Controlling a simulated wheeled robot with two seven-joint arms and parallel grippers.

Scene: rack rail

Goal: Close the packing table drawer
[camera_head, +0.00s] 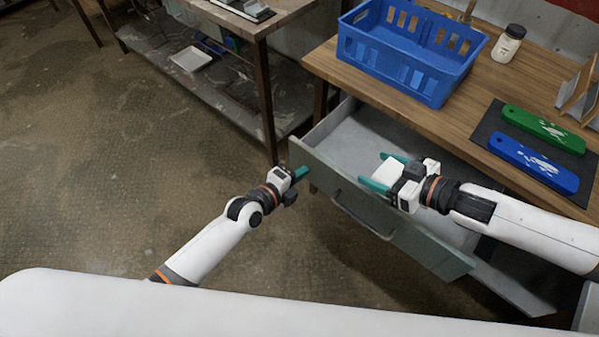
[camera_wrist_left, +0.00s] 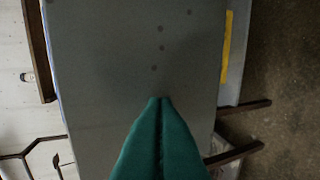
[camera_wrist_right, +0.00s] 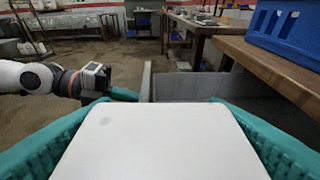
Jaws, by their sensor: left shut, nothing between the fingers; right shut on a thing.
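The packing table drawer (camera_head: 345,145) stands pulled out below the wooden tabletop, its grey inside showing. Its grey front panel (camera_head: 330,180), with a bar handle (camera_head: 362,216), faces the floor area. My left gripper (camera_head: 303,172) is shut and empty at the left end of the front panel. In the left wrist view its green fingertips (camera_wrist_left: 160,100) point at a grey panel (camera_wrist_left: 110,50); whether they touch it I cannot tell. My right gripper (camera_head: 378,171) is shut on a white box (camera_head: 387,174), held above the drawer. The box (camera_wrist_right: 160,145) fills the lower right wrist view.
The wooden packing table (camera_head: 470,95) carries a blue crate (camera_head: 395,65), a jar (camera_head: 508,44) and a dark mat with a green piece (camera_head: 543,129) and a blue piece (camera_head: 533,164). A shelved workbench (camera_head: 225,25) stands at the back left. Floor left of the drawer is clear.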

